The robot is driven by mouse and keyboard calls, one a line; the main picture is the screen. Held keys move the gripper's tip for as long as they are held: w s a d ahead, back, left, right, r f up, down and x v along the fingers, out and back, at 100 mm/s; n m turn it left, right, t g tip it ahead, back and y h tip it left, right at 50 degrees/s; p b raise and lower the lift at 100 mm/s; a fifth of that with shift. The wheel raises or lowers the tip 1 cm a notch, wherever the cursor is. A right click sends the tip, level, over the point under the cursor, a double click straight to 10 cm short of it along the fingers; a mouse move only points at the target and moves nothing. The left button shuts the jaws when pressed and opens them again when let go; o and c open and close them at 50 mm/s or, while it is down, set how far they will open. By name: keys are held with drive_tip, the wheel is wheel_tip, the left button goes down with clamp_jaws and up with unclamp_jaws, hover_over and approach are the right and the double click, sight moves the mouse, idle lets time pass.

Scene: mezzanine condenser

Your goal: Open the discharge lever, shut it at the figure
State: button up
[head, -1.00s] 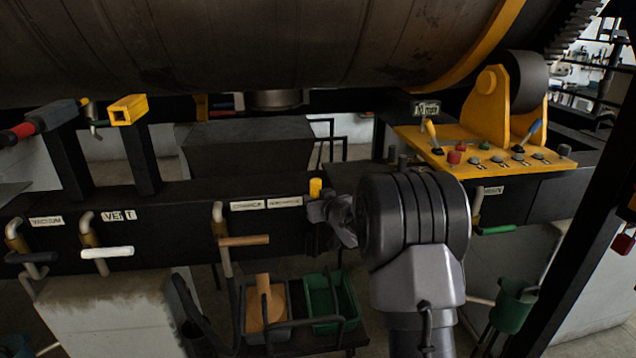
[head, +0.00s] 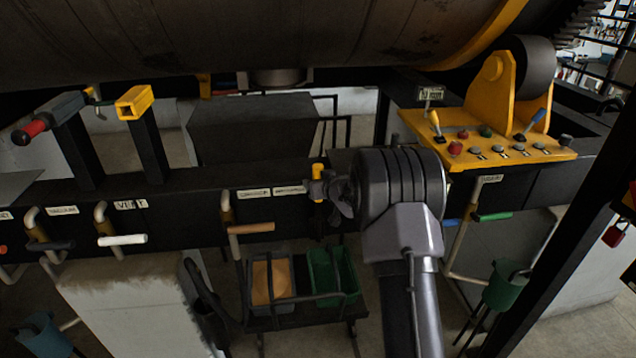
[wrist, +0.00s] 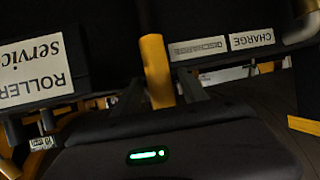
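A yellow upright lever handle (head: 317,180) stands at the front of the dark beam, beside two white labels. In the wrist view the yellow handle (wrist: 156,70) rises between my two fingers, next to labels that read discharge (wrist: 198,48) and charge (wrist: 251,39). My gripper (head: 332,191) is at the handle, reaching from the right. In the wrist view my gripper (wrist: 158,92) has a finger on each side of the handle, seemingly with narrow gaps. The handle's lower part is hidden. A small sign (head: 431,94) over the yellow console is too small to read.
Other levers hang along the beam: orange-handled (head: 250,228), white-handled (head: 122,240) and green-handled (head: 493,216). A yellow console (head: 478,148) with knobs stands at right. The large drum (head: 230,45) hangs overhead.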

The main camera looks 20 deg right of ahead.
drive_tip(key=shift+s, duration=0.15)
drive_tip(key=v, duration=1.7)
drive_tip(key=shift+r+p, duration=0.2)
drive_tip(key=shift+p, duration=0.25)
